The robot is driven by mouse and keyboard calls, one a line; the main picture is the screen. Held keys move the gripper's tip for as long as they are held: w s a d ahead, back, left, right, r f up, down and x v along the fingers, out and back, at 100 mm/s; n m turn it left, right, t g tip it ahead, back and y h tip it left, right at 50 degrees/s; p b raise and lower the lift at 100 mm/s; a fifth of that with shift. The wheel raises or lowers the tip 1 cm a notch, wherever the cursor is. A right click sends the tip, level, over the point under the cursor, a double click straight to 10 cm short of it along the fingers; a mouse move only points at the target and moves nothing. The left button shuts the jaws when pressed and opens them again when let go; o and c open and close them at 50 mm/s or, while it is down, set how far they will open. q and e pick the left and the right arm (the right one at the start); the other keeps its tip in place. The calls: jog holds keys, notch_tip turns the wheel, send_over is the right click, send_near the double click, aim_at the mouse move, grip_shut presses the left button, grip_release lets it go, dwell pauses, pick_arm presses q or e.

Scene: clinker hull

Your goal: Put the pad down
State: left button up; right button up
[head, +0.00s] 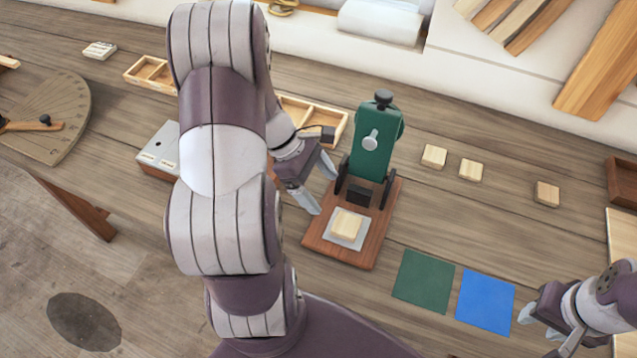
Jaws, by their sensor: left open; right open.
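A green press (376,140) with a black top knob and a pale front knob stands on a reddish wooden base (343,251). A dark block (359,196), perhaps the pad, shows under its green body; whether it touches anything below is unclear. A small wooden block (347,224) lies on a grey plate (331,238) at the front of the base. My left gripper (320,186) is open and empty at the press's left side; contact cannot be told. My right gripper (539,324) is open and empty at the lower right, apart from the press.
A green square (423,281) and a blue square (485,302) lie right of the base. Several small wooden blocks (471,170) lie behind them. A wooden tray (330,120) and a grey box (159,148) are partly hidden by my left arm. The bench between blocks and squares is clear.

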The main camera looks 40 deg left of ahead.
pick_arm(q)
jog(key=s+d+r+m+y, duration=0.1)
jog(key=d+r+m+y, duration=0.1)
jog(key=m, duration=0.8)
jog(key=s+d+r+m+y, duration=0.1)
jog(key=d+r+m+y, duration=0.1)
jog(key=d+m+y, duration=0.2)
jog(key=d+m, duration=0.3)
jog(key=m, duration=0.3)
jog(key=shift+s+d+r+m, duration=0.2)
jog(key=shift+s+r+m, duration=0.05)
jog(key=shift+s+m, duration=0.15)
jog(key=shift+s, duration=0.1)
jog(key=shift+c, duration=0.3)
